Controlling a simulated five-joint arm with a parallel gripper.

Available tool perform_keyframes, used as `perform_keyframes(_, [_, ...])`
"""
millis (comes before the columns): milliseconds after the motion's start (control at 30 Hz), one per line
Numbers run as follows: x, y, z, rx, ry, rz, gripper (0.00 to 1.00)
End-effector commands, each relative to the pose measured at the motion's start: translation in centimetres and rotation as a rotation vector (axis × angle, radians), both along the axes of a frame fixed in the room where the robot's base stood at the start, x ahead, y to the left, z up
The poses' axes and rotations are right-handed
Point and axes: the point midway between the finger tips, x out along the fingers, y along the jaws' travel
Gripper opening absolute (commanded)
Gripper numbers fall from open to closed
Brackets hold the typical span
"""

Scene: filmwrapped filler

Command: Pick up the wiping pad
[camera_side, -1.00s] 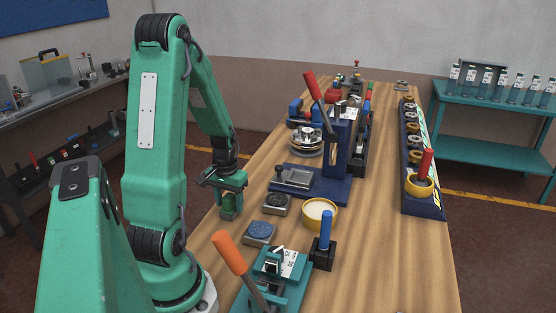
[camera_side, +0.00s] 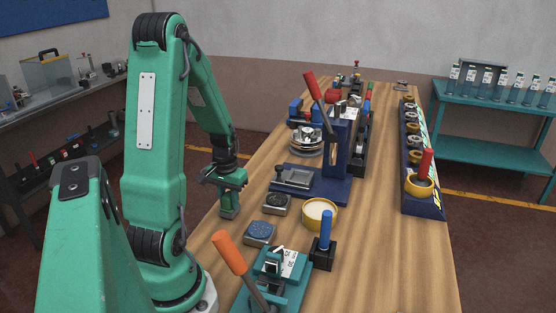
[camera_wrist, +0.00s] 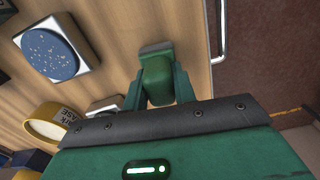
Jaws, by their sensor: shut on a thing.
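The wiping pad (camera_wrist: 156,48) is a green block with a grey face at its far end. In the wrist view it sits between the two green fingers of my gripper (camera_wrist: 158,86), which is shut on it. In the side view my gripper (camera_side: 230,190) points down near the left edge of the wooden bench, and the pad (camera_side: 229,210) shows below the fingers. I cannot tell whether the pad touches the bench top.
A blue speckled disc on a square base (camera_side: 259,232), a dark disc on a square base (camera_side: 277,203) and a yellow-rimmed dish (camera_side: 319,214) stand to the right. A blue-handled stamp (camera_side: 325,235) and an orange-levered press (camera_side: 270,280) are nearer. The bench's right front is clear.

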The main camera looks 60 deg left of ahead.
Motion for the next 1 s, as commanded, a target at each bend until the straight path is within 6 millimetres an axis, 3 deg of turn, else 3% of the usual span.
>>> perform_keyframes(367, [0.1,0.1,3.8,0.005,-0.005,0.000,0.04])
perform_keyframes(1000, [3.2,-9.2,9.2,0.002,-0.002,-0.004,0.04])
